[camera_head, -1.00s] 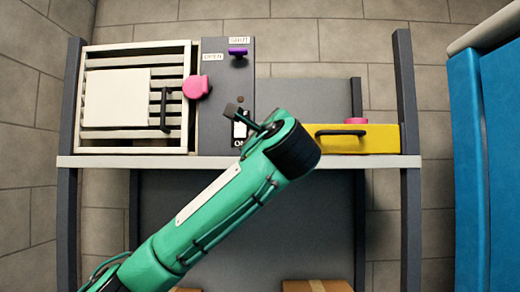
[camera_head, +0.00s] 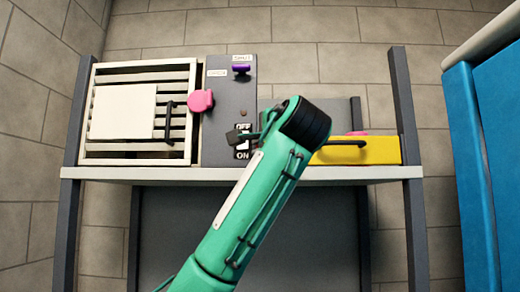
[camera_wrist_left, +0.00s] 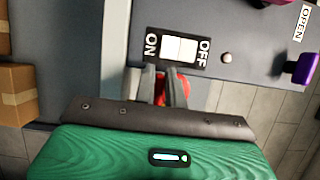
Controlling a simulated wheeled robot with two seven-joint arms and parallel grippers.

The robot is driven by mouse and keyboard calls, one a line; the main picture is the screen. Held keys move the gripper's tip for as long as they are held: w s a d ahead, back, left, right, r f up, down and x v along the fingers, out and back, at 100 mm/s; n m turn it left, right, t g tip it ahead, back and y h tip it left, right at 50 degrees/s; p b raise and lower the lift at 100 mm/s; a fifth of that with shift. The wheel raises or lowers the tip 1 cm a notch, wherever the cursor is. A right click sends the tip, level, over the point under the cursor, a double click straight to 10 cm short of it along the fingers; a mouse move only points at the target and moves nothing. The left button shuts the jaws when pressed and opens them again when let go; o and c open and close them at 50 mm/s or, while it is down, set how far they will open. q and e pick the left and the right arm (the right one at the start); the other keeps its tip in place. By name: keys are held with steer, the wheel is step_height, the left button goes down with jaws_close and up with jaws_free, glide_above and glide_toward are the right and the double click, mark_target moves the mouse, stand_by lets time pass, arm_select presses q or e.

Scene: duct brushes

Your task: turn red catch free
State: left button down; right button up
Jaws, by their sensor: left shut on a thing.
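The red catch (camera_wrist_left: 185,86) shows in the left wrist view between and beside the fingers, below the ON/OFF switch (camera_wrist_left: 180,49). Most of it is hidden by the fingers, so its angle cannot be told. My left gripper (camera_wrist_left: 162,85) is shut on it. In the head view my left gripper (camera_head: 236,137) is at the lower part of the dark panel (camera_head: 225,105), close to the switch (camera_head: 242,147), and the catch is hidden there. My right gripper is not in view.
Left of the panel is a slatted vent (camera_head: 140,148) with a black handle. A pink knob (camera_head: 200,100) and purple knob (camera_head: 241,69) stick out nearby. A yellow drawer (camera_head: 385,150) lies right of my arm. A blue cabinet (camera_head: 490,130) stands at far right.

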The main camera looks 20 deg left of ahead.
arm_select(q)
steer(key=shift+f, duration=0.15)
stand_by(0.4)
steer(key=c, duration=1.7)
jaws_free()
steer(key=shift+c, duration=0.2)
steer(key=shift+s, duration=0.1)
steer(key=b+v, duration=0.5)
steer(key=v, duration=0.8)
steer(key=shift+s+b, duration=0.3)
steer(key=shift+b, duration=0.05)
steer(key=shift+d, duration=0.2)
